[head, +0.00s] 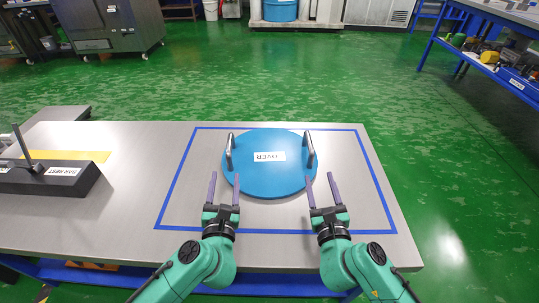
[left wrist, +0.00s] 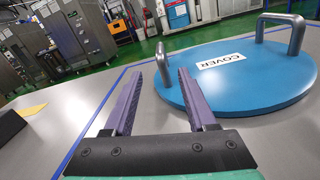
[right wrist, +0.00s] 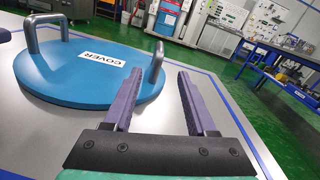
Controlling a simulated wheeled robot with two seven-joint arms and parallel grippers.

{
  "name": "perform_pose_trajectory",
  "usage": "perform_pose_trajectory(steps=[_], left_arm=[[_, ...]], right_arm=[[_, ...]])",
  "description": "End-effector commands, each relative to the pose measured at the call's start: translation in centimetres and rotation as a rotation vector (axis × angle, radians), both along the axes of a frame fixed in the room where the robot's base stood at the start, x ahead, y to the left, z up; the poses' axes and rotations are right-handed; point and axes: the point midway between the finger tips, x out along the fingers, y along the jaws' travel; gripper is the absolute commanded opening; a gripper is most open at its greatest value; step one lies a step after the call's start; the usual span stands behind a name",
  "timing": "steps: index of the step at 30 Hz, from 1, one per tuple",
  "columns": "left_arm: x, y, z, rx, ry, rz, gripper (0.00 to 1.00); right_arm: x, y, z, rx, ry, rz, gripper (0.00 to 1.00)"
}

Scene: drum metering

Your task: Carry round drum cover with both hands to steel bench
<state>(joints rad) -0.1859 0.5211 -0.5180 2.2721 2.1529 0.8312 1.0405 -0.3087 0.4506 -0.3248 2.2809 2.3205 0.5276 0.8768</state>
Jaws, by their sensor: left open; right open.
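The round blue drum cover (head: 268,182) lies flat on the steel bench (head: 130,195), inside a blue taped outline. It has a metal handle on its left side (head: 229,151) and one on its right side (head: 308,150), and a white COVER label. My left gripper (head: 225,188) is open and empty, just in front of the cover's left edge. My right gripper (head: 321,189) is open and empty, just in front of its right edge. Both are apart from the handles. The cover also shows in the left wrist view (left wrist: 235,90) and the right wrist view (right wrist: 85,85).
A black bar rest (head: 50,181) with an upright rod stands at the bench's left end, by a yellow strip (head: 85,157). The green floor (head: 440,170) is open behind and to the right. A blue shelf (head: 490,65) with tools stands at the far right.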

Motion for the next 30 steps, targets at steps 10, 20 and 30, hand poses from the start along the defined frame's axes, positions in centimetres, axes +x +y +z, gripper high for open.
perform_pose_trajectory(steps=[10, 20, 30], left_arm=[[5.1, 0.4, 0.1, 0.001, -0.003, 0.002, 0.57], [11.7, 0.9, 0.2, 0.002, -0.003, 0.001, 0.57], [14.5, 1.0, 0.1, 0.001, -0.001, 0.0, 0.57]], right_arm=[[5.2, 0.3, 0.1, -0.001, -0.004, -0.002, 0.57], [11.7, 0.8, 0.2, 0.0, -0.002, -0.001, 0.57], [14.5, 1.0, 0.1, -0.001, -0.001, 0.0, 0.57]])
